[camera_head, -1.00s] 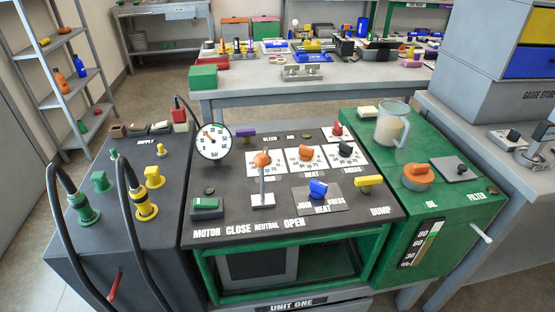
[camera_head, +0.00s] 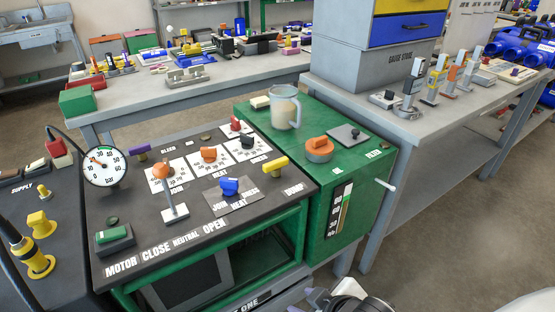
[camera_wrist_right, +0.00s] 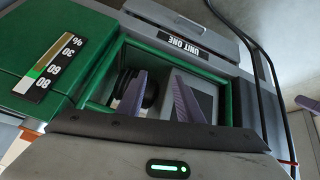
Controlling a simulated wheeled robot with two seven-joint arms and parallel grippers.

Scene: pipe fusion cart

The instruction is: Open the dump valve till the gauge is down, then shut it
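The dump valve has a yellow handle (camera_head: 275,166) near the DUMP label, at the right of the dark console top. The handle lies across its stem. The round white gauge (camera_head: 105,166) stands at the console's back left; its needle seems to point up and left, and the exact reading is too small to tell. My right gripper (camera_head: 327,299) is at the bottom edge of the head view, in front of the cart and apart from the valve. In the right wrist view its two fingers (camera_wrist_right: 159,88) are apart and empty. A purple-grey tip (camera_wrist_right: 307,103) at that view's right edge may be my left gripper.
A pale rod (camera_head: 385,185) juts from the tank's right side. Floor at right is clear.

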